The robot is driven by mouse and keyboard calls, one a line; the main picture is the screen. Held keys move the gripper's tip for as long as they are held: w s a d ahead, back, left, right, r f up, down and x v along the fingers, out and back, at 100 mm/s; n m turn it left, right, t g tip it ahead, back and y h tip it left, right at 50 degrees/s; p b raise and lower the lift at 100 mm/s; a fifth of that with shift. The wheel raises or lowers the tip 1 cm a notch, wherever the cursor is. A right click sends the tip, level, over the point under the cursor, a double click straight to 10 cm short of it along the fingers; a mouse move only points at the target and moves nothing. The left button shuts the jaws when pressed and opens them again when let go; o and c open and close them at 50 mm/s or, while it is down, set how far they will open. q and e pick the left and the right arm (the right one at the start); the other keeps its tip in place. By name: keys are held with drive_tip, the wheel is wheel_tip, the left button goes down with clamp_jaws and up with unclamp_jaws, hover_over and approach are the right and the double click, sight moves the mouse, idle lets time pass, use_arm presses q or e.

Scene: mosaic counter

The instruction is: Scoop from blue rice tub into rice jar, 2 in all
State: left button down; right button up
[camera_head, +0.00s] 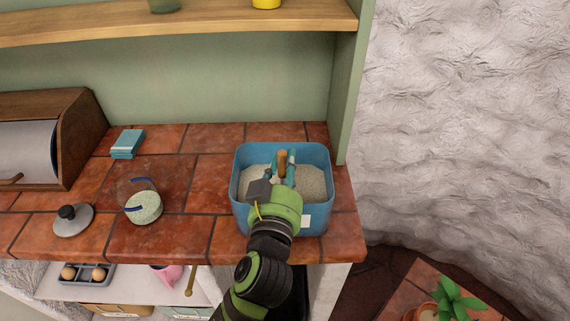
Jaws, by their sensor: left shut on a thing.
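The blue rice tub (318,217) stands at the right end of the tiled counter, filled with pale rice (313,181). My left gripper (284,170) reaches down over the tub and is shut on the scoop (282,159), whose brown handle shows between the fingers. The scoop's bowl is hidden, so I cannot tell whether it holds rice. The clear rice jar (150,186) stands to the left of the tub, with pale contents (144,208) low in it and a dark blue mark above them. My right gripper is not in view.
A round lid (72,220) with a dark knob lies left of the jar. A shelf (190,22) runs above. The tiles between jar and tub are clear.

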use_arm(q)
wheel_tip(320, 180, up, 13)
drive_tip(key=p, duration=1.2)
drive_tip(key=shift+r, duration=0.2)
drive_tip(key=shift+f, duration=0.1)
idle(0.5)
